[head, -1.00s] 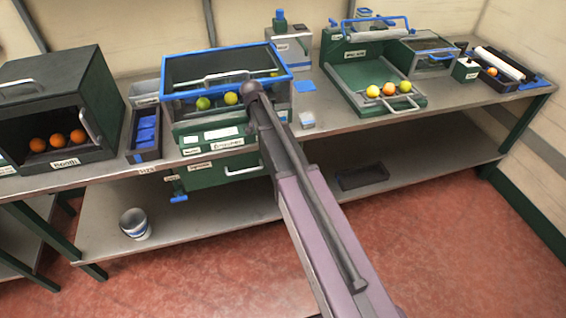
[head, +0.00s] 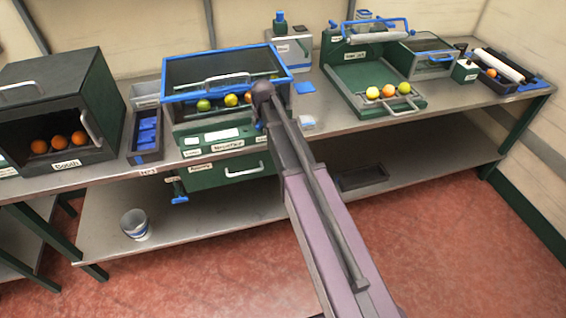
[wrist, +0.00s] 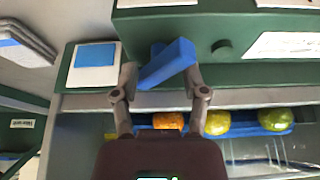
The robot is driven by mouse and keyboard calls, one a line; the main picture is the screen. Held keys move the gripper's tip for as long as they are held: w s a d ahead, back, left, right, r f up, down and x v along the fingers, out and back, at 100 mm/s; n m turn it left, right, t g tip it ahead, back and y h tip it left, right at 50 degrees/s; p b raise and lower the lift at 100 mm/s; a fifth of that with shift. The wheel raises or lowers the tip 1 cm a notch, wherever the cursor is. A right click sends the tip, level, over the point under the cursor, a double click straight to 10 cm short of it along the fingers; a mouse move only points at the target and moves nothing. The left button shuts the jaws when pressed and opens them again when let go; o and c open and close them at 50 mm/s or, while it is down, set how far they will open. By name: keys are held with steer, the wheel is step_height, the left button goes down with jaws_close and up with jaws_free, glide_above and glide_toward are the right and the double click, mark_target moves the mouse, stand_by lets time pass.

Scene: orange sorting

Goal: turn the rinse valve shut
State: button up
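The rinse valve is a blue bar handle (wrist: 167,63) on the front of a green unit, seen in the wrist view. It sits slanted across its mount. My gripper (wrist: 160,82) has its two grey fingers spread, one on each side of the handle. The fingertips reach close to the handle's ends; I cannot tell whether they touch it. In the head view a small blue piece of the handle (head: 258,126) shows beside my arm. My arm hides the rest of the valve and the gripper there.
The blue-rimmed wash tank (head: 188,97) holds green, yellow and orange fruit. A green drawer (head: 215,173) is below it. To the left stand a dark box (head: 85,85) with oranges and a bin of blue pieces (head: 145,155). A green tray (head: 350,80) stands to the right.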

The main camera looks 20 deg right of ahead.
steer(key=shift+p+v, duration=5.7)
steer(key=shift+v, duration=0.85)
steer(key=s+f+g+b, duration=0.2)
steer(key=s, duration=0.9)
steer(key=s+f+g+b, duration=0.2)
steer(key=s+f, duration=0.1)
steer(key=s, duration=0.9)
steer(key=shift+s+f+g, duration=0.3)
steer(key=shift+s+f, duration=0.05)
steer(key=shift+s+d, duration=0.1)
